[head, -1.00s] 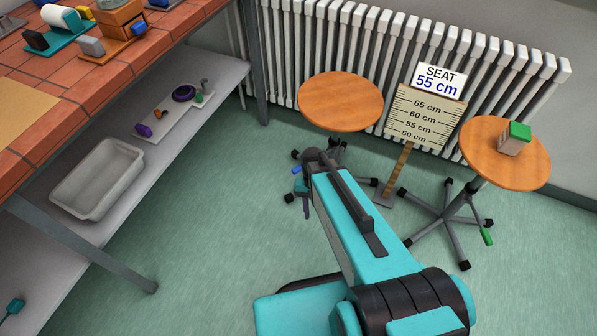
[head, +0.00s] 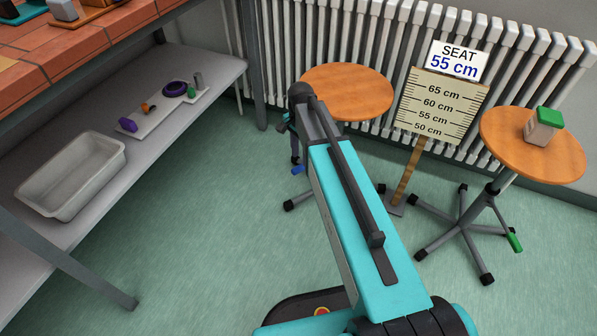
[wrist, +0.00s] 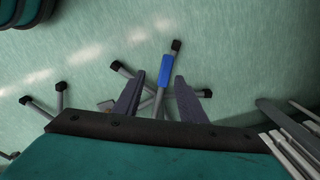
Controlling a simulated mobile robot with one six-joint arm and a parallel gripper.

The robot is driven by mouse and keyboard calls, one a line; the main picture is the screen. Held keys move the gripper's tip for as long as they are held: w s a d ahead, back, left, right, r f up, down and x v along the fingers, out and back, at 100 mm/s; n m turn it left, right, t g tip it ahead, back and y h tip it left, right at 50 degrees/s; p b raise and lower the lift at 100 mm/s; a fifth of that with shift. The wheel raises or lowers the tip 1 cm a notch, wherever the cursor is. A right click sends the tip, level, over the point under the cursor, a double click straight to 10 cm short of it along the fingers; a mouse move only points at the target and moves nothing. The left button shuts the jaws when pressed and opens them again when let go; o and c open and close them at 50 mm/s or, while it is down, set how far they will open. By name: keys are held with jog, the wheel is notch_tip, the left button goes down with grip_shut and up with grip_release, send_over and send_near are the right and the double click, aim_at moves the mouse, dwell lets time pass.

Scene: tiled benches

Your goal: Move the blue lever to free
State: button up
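The blue lever (head: 299,169) sticks out low under the left stool's round wooden seat (head: 346,88). In the wrist view the blue lever (wrist: 167,67) lies ahead of and between the two fingertips, with grey stool legs around it. My gripper (wrist: 159,78) is open, fingers spread, with nothing held. In the head view my gripper (head: 294,148) is partly hidden behind my arm, just above the lever. I cannot tell how far the lever is from the fingertips. Most of the left stool's column is hidden by my arm.
A right stool (head: 531,146) bears a green-topped block (head: 543,126) and has a green lever (head: 514,242). A height board (head: 440,104) reading "SEAT 55 cm" stands between the stools, before a radiator (head: 400,50). A shelf with a grey tray (head: 72,177) is left. Floor between is clear.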

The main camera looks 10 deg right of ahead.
aim_at(298, 167)
jog(key=shift+w+r+m+b, duration=0.3)
jog(key=shift+w+r, duration=0.15)
jog(key=shift+w, duration=0.2)
jog(key=shift+f, duration=0.15)
jog(key=shift+f+b, duration=1.45)
jog(key=shift+f, duration=2.15)
grip_shut()
jog(key=shift+a, duration=0.35)
jog(key=shift+d, duration=0.1)
